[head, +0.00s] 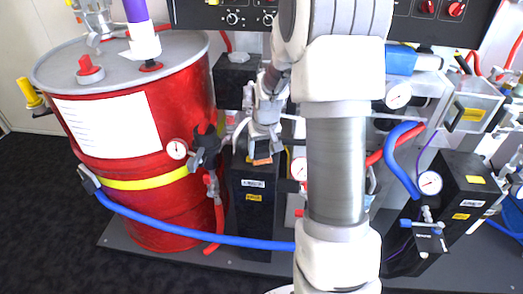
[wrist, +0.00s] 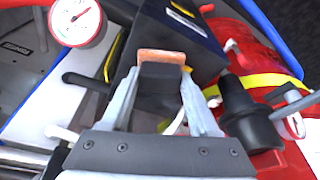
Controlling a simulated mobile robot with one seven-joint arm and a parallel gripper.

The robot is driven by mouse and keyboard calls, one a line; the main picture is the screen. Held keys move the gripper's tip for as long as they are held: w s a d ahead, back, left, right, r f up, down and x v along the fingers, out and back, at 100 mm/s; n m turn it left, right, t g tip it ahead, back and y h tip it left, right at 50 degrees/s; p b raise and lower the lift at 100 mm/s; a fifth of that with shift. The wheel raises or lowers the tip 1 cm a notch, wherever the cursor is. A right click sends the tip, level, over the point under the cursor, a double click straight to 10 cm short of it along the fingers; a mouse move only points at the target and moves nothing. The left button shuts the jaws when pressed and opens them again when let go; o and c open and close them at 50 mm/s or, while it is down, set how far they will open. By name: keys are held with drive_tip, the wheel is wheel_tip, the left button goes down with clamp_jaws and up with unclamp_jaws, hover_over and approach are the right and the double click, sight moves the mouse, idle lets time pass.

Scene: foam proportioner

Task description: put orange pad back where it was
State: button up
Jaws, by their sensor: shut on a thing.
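The orange pad (wrist: 161,56) is a small orange strip at the tips of my gripper (wrist: 160,85) in the wrist view, with a dark block between the fingers just behind it. My gripper is shut on it. In the head view my gripper (head: 263,148) points down over the front of a tall black box (head: 251,210), with the orange pad (head: 262,161) at its tips. I cannot tell whether the pad touches the box. The spot the pad came from cannot be made out.
A large red drum (head: 130,130) with a yellow band stands at the left. A blue hose (head: 190,231) crosses low in front of the black box. A dial gauge (wrist: 77,20) and a black handle (wrist: 85,82) lie left of the fingers, a black fitting (wrist: 245,112) right.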

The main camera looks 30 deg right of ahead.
drive_tip(key=o, duration=1.3)
drive_tip(key=shift+f, duration=0.1)
drive_tip(key=p+v, duration=0.4)
drive_tip(key=v, duration=0.8)
drive_tip(key=s+a+r+n+t, duration=0.1)
drive_tip(key=s+a+r, duration=0.8)
drive_tip(key=r, duration=0.1)
drive_tip(key=s+a+r+n+t, duration=0.1)
drive_tip(key=s+a, duration=0.1)
drive_tip(key=s, duration=0.4)
drive_tip(key=s+a+r, duration=0.2)
drive_tip(key=s+a, duration=0.1)
drive_tip(key=s, duration=0.3)
drive_tip(key=shift+y, duration=0.3)
drive_tip(key=r+p, duration=1.7)
drive_tip(key=p, duration=0.1)
drive_tip(key=shift+s+d+r, duration=0.1)
drive_tip(key=shift+s+r, duration=0.2)
drive_tip(key=shift+r, duration=0.1)
